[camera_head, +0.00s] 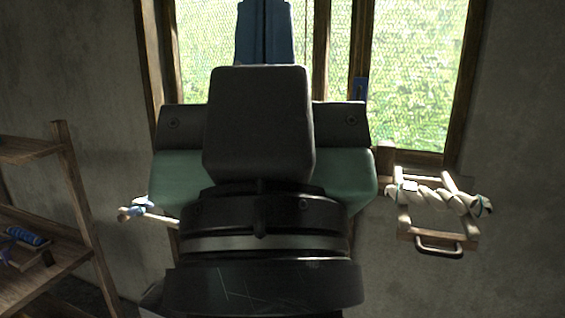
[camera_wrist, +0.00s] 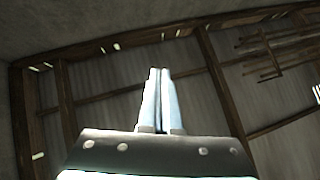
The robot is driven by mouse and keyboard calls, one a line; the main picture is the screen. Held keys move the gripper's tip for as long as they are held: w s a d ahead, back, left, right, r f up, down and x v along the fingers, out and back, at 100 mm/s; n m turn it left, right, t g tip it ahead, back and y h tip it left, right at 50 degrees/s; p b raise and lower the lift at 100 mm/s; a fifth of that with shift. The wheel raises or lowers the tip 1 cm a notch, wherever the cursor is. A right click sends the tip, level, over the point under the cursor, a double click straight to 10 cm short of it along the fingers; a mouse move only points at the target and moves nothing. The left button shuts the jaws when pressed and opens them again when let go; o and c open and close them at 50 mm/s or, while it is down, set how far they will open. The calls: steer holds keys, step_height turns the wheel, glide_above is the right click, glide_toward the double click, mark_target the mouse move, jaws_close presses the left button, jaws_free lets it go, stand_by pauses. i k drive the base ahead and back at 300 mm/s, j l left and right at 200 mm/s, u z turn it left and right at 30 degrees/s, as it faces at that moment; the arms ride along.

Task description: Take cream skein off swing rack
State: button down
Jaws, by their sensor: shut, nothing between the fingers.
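The cream skein (camera_head: 440,197) is a twisted hank lying across the wooden swing rack (camera_head: 403,222) on the wall at the right of the head view. The rack has a dark handle at its front. My gripper (camera_head: 265,8) points up in front of the window, left of the rack and apart from it. Its two blue fingers are together with nothing between them. In the wrist view the shut fingers (camera_wrist: 158,75) point up toward the roof, and neither skein nor rack shows there.
A wooden shelf (camera_head: 75,200) with a blue skein (camera_head: 24,236) stands at the far left. A peg with a blue and white item (camera_head: 138,208) sticks out left of my arm, partly hidden. The window (camera_head: 415,70) is behind. The wall beneath the rack looks clear.

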mark_target(461, 203)
steer(key=i+l, duration=0.25)
steer(key=l, duration=0.2)
steer(key=i+l, duration=0.2)
steer(key=l, duration=0.2)
steer(key=i+l, duration=0.25)
steer(key=l, duration=0.2)
steer(key=i+l+z, duration=0.1)
steer(key=i+l, duration=0.15)
steer(key=l, duration=0.15)
